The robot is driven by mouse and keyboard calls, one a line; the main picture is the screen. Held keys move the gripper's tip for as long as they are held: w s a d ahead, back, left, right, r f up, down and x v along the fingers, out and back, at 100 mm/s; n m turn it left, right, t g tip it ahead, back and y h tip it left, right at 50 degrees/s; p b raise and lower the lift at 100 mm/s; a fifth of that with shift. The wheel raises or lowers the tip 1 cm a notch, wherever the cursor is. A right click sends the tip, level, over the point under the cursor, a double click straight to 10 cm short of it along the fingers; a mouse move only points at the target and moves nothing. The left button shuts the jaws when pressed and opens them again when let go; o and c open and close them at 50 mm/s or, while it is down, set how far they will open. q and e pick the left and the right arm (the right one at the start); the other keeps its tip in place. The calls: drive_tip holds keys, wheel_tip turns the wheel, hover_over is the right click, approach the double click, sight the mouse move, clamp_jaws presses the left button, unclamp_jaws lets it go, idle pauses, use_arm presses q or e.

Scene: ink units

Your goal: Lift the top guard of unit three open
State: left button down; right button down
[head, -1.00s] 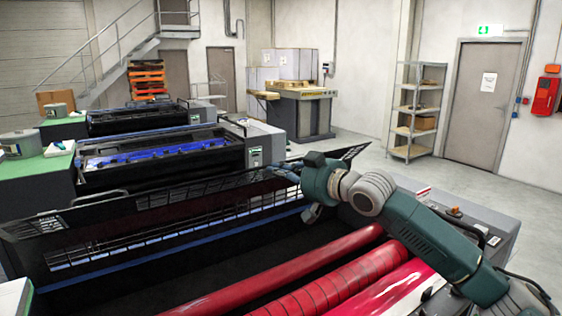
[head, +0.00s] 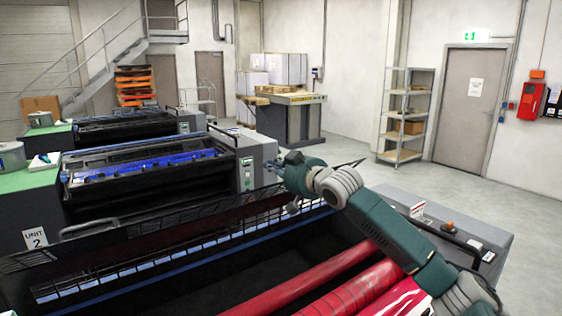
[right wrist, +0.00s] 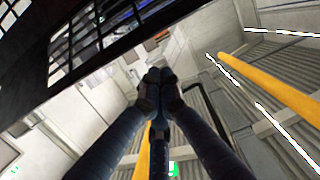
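The nearest press unit, with red rollers (head: 345,300), has a dark mesh top guard (head: 195,228) standing raised and tilted along its far side. No unit number is readable on it. My right arm reaches across from the lower right. Its gripper (head: 276,168) is at the guard's upper edge near the right end, and part of the guard is hidden behind my arm. In the right wrist view the gripper fingers (right wrist: 158,80) meet at their tips with nothing visible between them. The guard's grid (right wrist: 95,35) shows at upper left there; I cannot tell if they touch. My left gripper is out of view.
Another similar unit (head: 130,128) is farther back. A metal shelf (head: 405,115) and grey door (head: 470,105) stand along the wall. The floor (head: 400,178) at right is clear.

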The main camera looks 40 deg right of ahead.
drive_tip(key=shift+w+f, duration=0.2)
drive_tip(key=shift+s+a+f, duration=0.1)
drive_tip(key=shift+s+f, duration=0.15)
drive_tip(key=shift+f, duration=0.05)
drive_tip(key=shift+s+f, duration=0.5)
drive_tip(key=shift+s, duration=0.05)
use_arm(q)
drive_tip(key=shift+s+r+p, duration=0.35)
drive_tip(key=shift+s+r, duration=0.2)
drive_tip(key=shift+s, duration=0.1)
use_arm(e)
drive_tip(key=shift+s+f, duration=0.45)
drive_tip(key=shift+s, duration=0.15)
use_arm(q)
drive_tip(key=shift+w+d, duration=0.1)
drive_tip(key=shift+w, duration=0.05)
